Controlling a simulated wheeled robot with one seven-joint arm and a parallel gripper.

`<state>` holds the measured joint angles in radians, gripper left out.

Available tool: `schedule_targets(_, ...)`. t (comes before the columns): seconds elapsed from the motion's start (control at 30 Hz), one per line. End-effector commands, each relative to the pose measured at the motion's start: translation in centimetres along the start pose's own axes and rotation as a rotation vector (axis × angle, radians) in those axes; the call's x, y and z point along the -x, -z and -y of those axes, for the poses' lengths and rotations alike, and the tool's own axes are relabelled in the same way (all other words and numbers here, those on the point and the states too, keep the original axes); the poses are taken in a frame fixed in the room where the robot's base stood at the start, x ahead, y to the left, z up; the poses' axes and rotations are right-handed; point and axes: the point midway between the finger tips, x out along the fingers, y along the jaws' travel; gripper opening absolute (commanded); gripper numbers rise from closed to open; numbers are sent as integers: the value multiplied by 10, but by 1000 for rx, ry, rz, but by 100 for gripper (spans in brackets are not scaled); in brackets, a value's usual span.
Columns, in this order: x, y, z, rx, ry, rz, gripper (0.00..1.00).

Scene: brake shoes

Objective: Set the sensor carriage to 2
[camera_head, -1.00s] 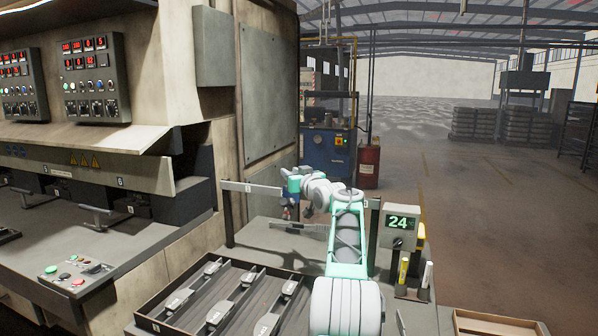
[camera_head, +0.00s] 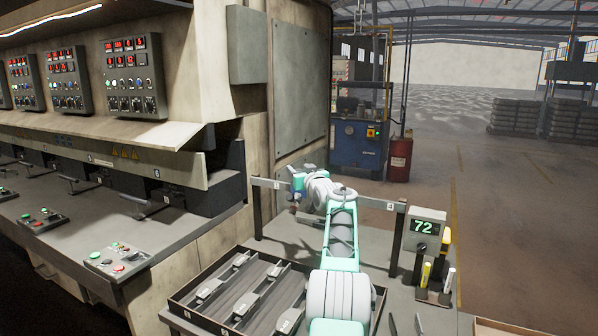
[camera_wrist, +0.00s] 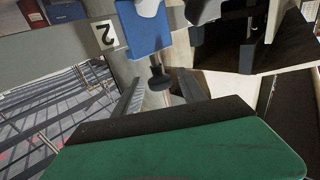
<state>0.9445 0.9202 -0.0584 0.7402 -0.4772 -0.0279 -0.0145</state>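The sensor carriage (camera_wrist: 148,32) is a blue block on a grey rail (camera_wrist: 40,60), with a dark round knob (camera_wrist: 158,78) on a short stem. A label "2" (camera_wrist: 105,35) is on the rail just left of the carriage in the wrist view. My gripper (camera_wrist: 160,88) is open; its two fingers stand on either side of the knob, with gaps visible. In the head view the carriage (camera_head: 297,182) shows as a small blue patch near the rail's left label, partly hidden by my arm. The gauge (camera_head: 425,236) reads 72.
A divided tray (camera_head: 225,270) of brake shoes lies in front of the rail. Rail posts (camera_head: 398,240) stand on the table. Yellow and white markers (camera_head: 446,272) stand by the gauge. Machine panels fill the left. A blue cabinet (camera_head: 357,143) and red drum (camera_head: 399,160) stand behind.

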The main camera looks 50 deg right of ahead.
Motion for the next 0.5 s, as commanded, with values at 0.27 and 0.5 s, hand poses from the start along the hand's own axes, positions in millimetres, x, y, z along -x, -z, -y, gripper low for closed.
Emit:
schedule_targets(0.27,2,0,0,0,0,0,48)
schedule_targets(0.5,31,-2,0,1,0,-2,48)
